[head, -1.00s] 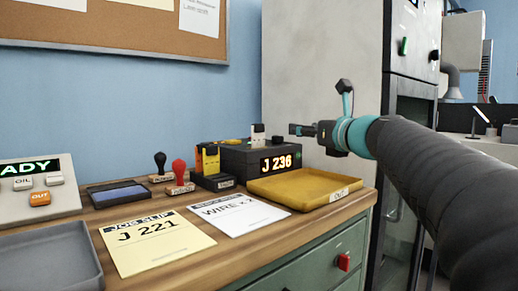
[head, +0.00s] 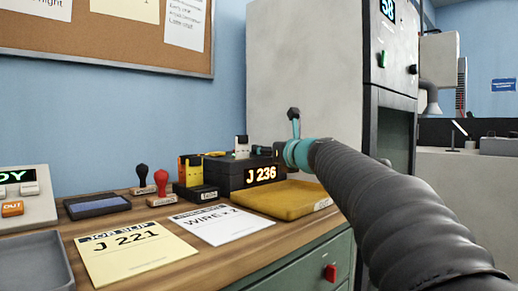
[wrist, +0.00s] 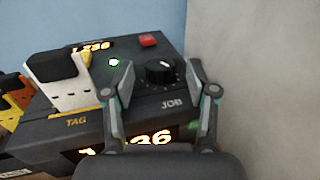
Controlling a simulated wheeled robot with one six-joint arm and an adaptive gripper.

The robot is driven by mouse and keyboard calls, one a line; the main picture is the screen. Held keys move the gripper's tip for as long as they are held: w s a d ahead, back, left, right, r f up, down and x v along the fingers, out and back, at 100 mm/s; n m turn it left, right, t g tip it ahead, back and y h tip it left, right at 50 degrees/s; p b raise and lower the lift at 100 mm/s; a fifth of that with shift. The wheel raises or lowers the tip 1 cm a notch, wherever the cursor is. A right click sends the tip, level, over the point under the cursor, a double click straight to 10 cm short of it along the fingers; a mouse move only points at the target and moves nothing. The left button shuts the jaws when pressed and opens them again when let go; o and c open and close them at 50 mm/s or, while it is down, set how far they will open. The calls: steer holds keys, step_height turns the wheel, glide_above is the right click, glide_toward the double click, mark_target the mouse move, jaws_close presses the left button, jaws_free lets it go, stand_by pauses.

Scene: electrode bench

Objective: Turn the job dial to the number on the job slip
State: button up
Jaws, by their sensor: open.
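The job slip (head: 132,247), a pale yellow sheet reading J 221, lies on the wooden bench in the head view. The dark job box (head: 232,177) behind the yellow tray shows J 236 in lit digits. The job dial (wrist: 160,72), a black knob with a white mark, sits on the box top above the word JOB in the wrist view. My gripper (wrist: 167,80) is open, with one finger on each side of the dial; I cannot tell whether either touches it. In the head view my arm mostly hides the gripper and the dial.
A white block (wrist: 68,82) stands by the TAG label, left of my gripper. A red button (wrist: 148,40) lies behind the dial. A pale cabinet wall (wrist: 265,80) is close on the right. The yellow tray (head: 276,204) is in front of the box.

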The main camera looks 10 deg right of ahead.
steer(key=shift+x, duration=1.65)
jaws_close()
steer(key=shift+d+y, duration=0.1)
steer(key=shift+y, duration=0.2)
